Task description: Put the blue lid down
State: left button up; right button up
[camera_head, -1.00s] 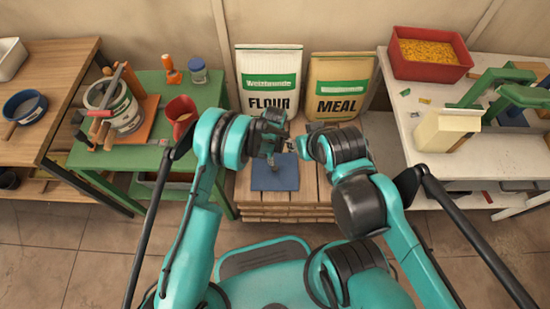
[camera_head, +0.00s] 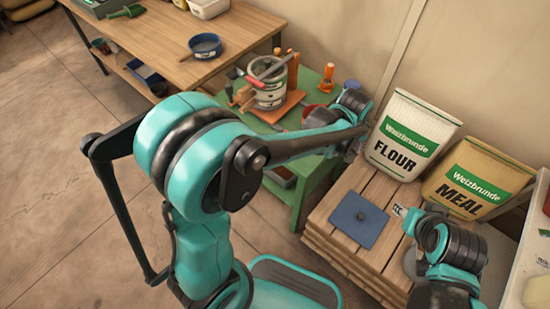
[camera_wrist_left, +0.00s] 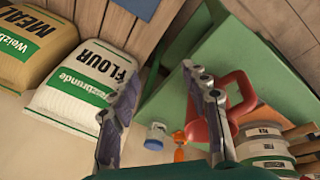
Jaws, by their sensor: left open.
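The blue lid (camera_head: 358,221), a flat square plate with a small dark knob, lies on the wooden pallet (camera_head: 330,248). A corner of it shows at the top of the left wrist view (camera_wrist_left: 139,6). My left gripper (camera_head: 353,148) is beyond the lid, near the flour sack and the green table, and does not touch it. In the left wrist view its fingers (camera_wrist_left: 165,105) are spread with nothing between them. My right gripper (camera_head: 400,211) is close to the lid's right side; its fingers are too small and covered to read.
The flour sack (camera_head: 412,135) and meal sack (camera_head: 478,180) stand at the back of the pallet. The green table (camera_head: 312,150) holds a pot (camera_head: 268,95), and a red jug (camera_wrist_left: 238,95) shows close to my left fingers. A wooden bench (camera_head: 150,45) is further left.

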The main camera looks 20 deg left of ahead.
pick_arm(q)
jog(key=s+a+r+m+t, duration=0.2)
jog(key=s+a+r, duration=0.2)
jog(key=s+a, duration=0.4)
jog(key=s+a+r+m+t+y, duration=0.1)
jog(key=s+a+r+m+t, duration=0.1)
jog(key=s+a, duration=0.6)
jog(key=shift+s+a+r+m, duration=0.3)
jog(key=shift+s+r+m, duration=0.45)
jog(key=shift+r, duration=0.2)
